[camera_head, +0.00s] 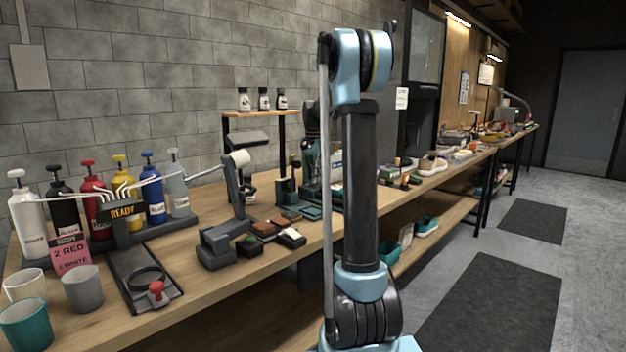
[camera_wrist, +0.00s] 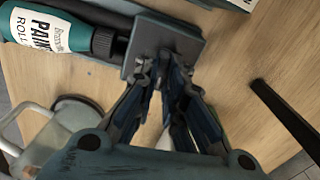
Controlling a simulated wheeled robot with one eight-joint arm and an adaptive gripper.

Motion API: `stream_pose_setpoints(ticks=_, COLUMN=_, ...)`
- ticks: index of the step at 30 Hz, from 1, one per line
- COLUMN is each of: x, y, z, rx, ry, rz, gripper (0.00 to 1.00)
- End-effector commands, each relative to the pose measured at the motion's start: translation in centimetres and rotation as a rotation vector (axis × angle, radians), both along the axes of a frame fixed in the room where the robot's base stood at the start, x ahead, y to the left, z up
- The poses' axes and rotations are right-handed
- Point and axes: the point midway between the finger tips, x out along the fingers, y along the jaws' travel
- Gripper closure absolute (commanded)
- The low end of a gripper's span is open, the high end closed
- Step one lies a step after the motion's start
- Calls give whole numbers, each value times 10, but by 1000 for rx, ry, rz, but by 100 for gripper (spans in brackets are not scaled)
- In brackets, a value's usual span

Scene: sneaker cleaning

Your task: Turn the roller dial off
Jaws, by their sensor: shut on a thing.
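My gripper (camera_wrist: 163,68) is in the wrist view, with its fingertips close together against a dark grey-teal block (camera_wrist: 190,46). The fingers are closed around a small dark part at the block's near edge. This part sits where the roller dial would be, but the fingers hide most of it, so its setting cannot be read. In the head view my upright arm stands in front of the bench, and the gripper and dial cannot be clearly made out behind it.
A green bottle (camera_wrist: 60,30) with a "PAINT ROLL" label lies beside the block. A dark rod (camera_wrist: 285,115) is at right. The wooden bench (camera_head: 110,328) holds coloured pump bottles, cups (camera_head: 83,290) and a paint stand. Open floor with dark mats (camera_head: 490,300) lies at right.

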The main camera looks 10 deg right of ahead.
Motion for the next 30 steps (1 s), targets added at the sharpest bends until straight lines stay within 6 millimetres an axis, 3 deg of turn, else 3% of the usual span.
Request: stream_pose_setpoints(ticks=30, x=4, y=6, z=0, rx=2, ry=-6, rz=966, gripper=100)
